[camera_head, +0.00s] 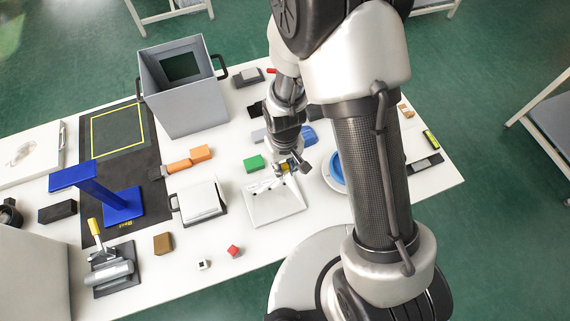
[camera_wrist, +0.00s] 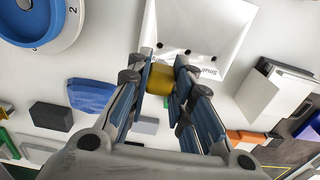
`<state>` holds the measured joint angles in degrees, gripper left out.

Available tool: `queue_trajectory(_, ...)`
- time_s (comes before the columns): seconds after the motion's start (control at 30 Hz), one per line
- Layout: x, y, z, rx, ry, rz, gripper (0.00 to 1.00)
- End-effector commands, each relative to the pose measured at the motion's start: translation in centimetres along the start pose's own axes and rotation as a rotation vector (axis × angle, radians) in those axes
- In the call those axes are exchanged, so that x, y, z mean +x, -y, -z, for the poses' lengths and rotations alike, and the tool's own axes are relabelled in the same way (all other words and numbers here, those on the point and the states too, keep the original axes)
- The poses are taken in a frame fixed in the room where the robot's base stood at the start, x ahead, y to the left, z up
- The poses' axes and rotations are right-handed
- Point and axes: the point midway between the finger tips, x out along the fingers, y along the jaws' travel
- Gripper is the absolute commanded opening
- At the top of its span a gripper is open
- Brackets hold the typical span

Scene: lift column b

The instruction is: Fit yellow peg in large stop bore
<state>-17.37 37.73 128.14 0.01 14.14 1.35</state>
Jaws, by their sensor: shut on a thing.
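My gripper (camera_head: 287,168) is shut on the yellow peg (camera_wrist: 160,79), which also shows as a small yellow spot in the head view (camera_head: 284,167). The peg sits between the two fingertips (camera_wrist: 161,76) in the wrist view. The white stop block (camera_head: 275,206) stands on the table, and its pale face with several dark bores in a row shows in the wrist view (camera_wrist: 205,25). The peg appears near the lettered edge of the block, outside the bores. The gap between peg and block cannot be judged. Which bore is the large one is unclear.
A green block (camera_head: 254,163) lies left of my gripper, and a white box with handles (camera_head: 200,202) stands left of the stop block. A blue round dial (camera_head: 338,168) is close on the right. A tall grey bin (camera_head: 190,105) stands behind. The table front near the red block (camera_head: 234,251) is mostly clear.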

Motion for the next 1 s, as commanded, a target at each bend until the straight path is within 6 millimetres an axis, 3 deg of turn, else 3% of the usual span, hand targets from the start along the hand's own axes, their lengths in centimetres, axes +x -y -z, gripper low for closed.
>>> queue_trajectory(0.37,0.7,0.0,0.0,0.0,0.0,0.0,0.0)
queue_trajectory(1.0,5.6,0.0,0.0,0.0,0.0,0.0,0.0)
